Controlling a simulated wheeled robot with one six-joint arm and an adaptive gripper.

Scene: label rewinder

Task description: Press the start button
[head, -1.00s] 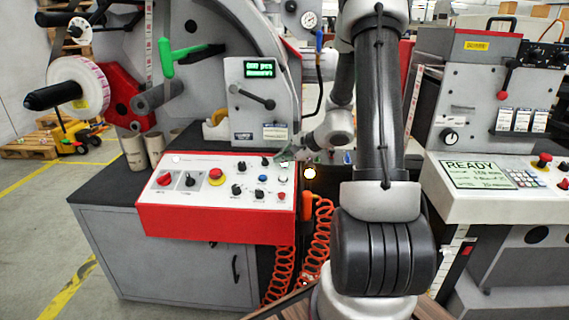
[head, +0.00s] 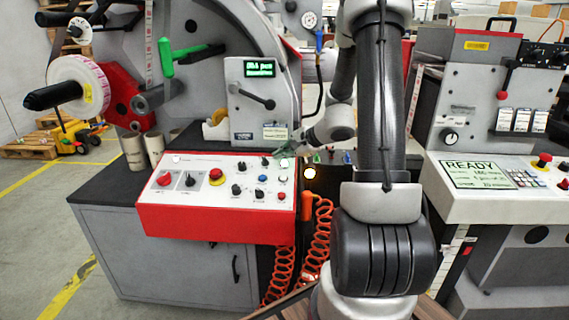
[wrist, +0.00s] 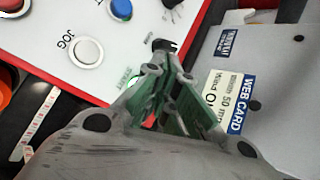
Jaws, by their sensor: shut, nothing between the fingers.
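The start button (wrist: 134,82) has a green label beside it and glows in the wrist view, partly hidden by my finger. In the head view the start button (head: 284,163) shows as a bright white-green spot near the right back corner of the control panel (head: 215,222). My gripper (head: 281,151) is shut and empty, just above and behind the button in the head view. In the wrist view my gripper's fingertips (wrist: 163,48) are beyond the button, over the panel's edge. Whether a finger touches the button cannot be told.
A white JOG button (wrist: 86,52) and a blue button (wrist: 120,9) are close by on the panel. A red mushroom button (head: 216,175) sits further left. The grey housing (wrist: 290,85) with a WEB CARD label stands beside my gripper. An orange coiled hose (head: 320,235) hangs right.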

